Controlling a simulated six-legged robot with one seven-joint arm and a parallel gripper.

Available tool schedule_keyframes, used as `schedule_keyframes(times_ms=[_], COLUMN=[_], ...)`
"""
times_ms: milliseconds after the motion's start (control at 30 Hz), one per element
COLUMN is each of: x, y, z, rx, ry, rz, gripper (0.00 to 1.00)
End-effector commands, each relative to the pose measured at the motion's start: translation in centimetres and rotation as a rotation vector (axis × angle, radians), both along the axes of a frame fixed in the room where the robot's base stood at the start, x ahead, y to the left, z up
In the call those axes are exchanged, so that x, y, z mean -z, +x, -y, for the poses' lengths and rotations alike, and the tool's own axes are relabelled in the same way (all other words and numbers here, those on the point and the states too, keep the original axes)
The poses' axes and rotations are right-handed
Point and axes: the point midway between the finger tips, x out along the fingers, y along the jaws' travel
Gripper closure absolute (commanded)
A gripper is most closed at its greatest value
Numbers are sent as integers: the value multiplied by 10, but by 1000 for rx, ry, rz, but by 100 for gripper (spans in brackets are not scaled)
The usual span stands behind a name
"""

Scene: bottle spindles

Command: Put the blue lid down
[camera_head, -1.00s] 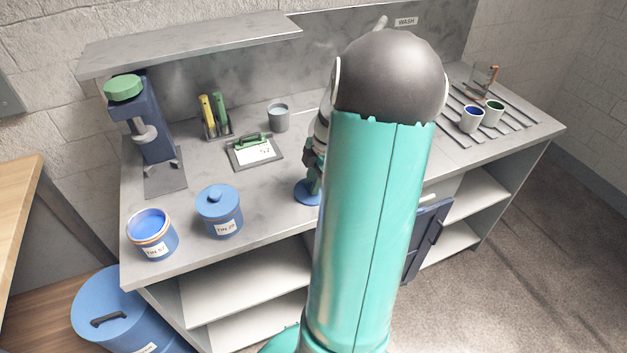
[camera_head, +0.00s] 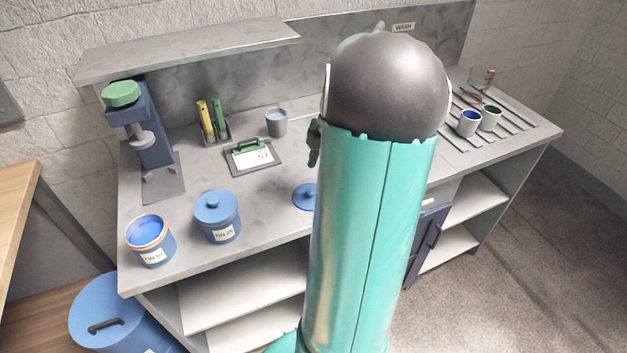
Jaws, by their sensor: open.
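The blue lid (camera_head: 304,196) is a flat disc with a small knob. It lies on the grey worktop, right of the closed blue tin, and my arm hides its right side. My gripper (camera_head: 313,143) shows only in part at the left edge of my teal arm. It is above and apart from the lid, open, with nothing seen in it. An open tin (camera_head: 151,241) with blue contents stands at the worktop's front left corner. A second blue tin (camera_head: 218,217), with its own lid on, stands between the open tin and the loose lid.
A green-handled clipboard (camera_head: 252,156), a grey cup (camera_head: 276,123) and a holder with yellow and green tools (camera_head: 213,122) stand behind. A dark blue press (camera_head: 147,130) is at back left. Two cups (camera_head: 469,123) stand on the right rack. Worktop around the lid is clear.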

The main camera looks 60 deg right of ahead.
Motion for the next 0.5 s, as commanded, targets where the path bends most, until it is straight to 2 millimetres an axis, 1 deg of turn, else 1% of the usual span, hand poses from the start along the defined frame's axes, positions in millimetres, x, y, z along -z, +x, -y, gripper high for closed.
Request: schedule_keyframes(times_ms=[33,100,200,333,500], x=[-11,-24,-38,-48,-51], y=[-1,-3,-5,-7,-7], z=[3,6,10,12,12], rx=[1,1,1,0,0], ry=[-3,-3,-2,0,1], rz=[1,1,1,0,1], gripper=[55,55,55,55,55])
